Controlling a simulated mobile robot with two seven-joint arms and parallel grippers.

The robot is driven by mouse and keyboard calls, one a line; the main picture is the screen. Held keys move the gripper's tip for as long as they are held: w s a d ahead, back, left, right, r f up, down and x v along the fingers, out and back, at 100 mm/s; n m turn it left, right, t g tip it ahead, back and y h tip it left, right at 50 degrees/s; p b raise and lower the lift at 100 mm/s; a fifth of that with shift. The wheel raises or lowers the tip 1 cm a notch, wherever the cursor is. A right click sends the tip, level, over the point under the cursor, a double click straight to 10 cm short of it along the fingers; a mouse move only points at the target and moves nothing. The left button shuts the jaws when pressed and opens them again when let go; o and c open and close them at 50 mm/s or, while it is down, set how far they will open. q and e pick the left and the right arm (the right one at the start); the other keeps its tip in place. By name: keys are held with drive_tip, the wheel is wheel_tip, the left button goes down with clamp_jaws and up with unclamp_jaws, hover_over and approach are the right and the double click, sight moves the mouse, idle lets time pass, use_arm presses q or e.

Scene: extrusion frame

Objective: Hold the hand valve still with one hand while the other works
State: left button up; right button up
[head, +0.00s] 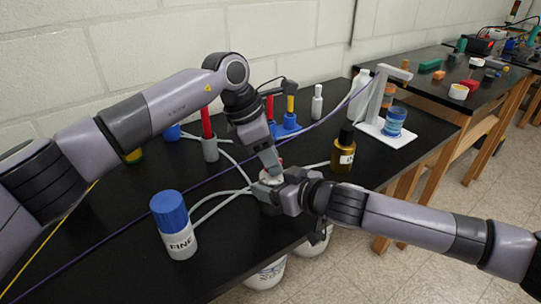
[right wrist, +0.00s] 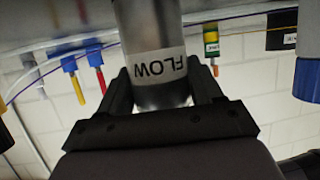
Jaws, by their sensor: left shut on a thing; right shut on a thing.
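The hand valve (head: 271,178) stands near the front edge of the black bench, mostly hidden by my two grippers in the head view. In the right wrist view, its grey metal cylinder (right wrist: 150,35) with a white "FLOW" label fills the space between my right fingers. My right gripper (head: 277,188) comes in from the right and is shut on this body from the side. My left gripper (head: 272,166) reaches down from above and is shut on the valve's upper part. The exact contact of the left fingertips is hard to see.
A white bottle with a blue cap marked "FINE" (head: 178,230) stands front left. A dark amber bottle (head: 343,155) and a white stand (head: 385,130) are to the right. Pale hoses (head: 215,199) and a purple cable cross the bench. Red and yellow-handled pieces stand behind.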

use_arm(q)
drive_tip(key=m+g, duration=0.1)
drive_tip(key=m, duration=0.3)
drive_tip(key=shift+w+g, duration=0.1)
drive_tip(key=shift+g, duration=0.2)
drive_tip(key=shift+w+m+g, duration=0.1)
drive_tip(key=shift+m+g, duration=0.3)
drive_tip(key=shift+m, duration=0.9)
drive_tip(key=shift+m+y, duration=0.3)
drive_tip(key=shift+m, duration=0.2)
drive_tip(key=o, duration=0.8)
drive_tip(key=shift+n, duration=0.8)
